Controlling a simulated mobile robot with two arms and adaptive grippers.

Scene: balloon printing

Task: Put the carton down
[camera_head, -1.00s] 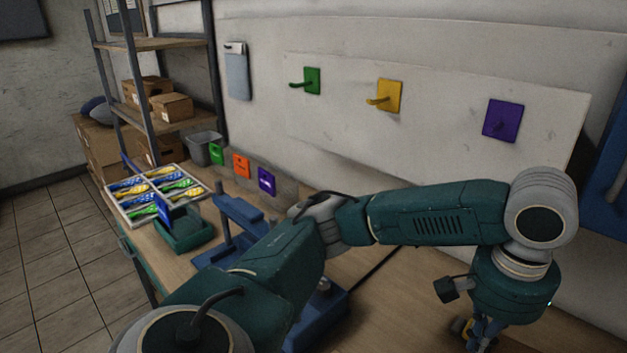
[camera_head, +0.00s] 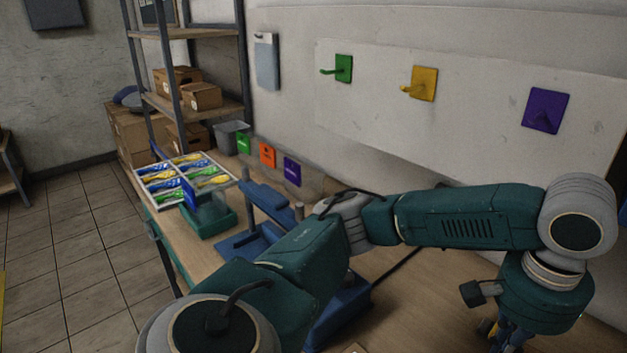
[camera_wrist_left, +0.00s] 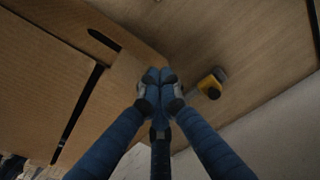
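The brown cardboard carton (camera_wrist_left: 45,80) fills the left of the left wrist view, with dark slots between its panels. Its near edge runs under my left gripper (camera_wrist_left: 159,76). The blue fingertips are close together at the carton's corner, one on the carton side and one on the table side, and look shut on its edge. In the head view the left gripper (camera_head: 507,335) points down at the bottom right, partly cut off. A small brown corner, perhaps the carton's (camera_head: 354,349), shows at the bottom edge. My right gripper is out of view.
A yellow and grey object (camera_wrist_left: 211,84) lies on the wooden table (camera_wrist_left: 245,40) beside the gripper. A blue press-like frame (camera_head: 262,210), a green tray (camera_head: 208,219) and a divided box of balloons (camera_head: 160,200) stand to the left. Coloured hooks (camera_head: 424,84) line the wall.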

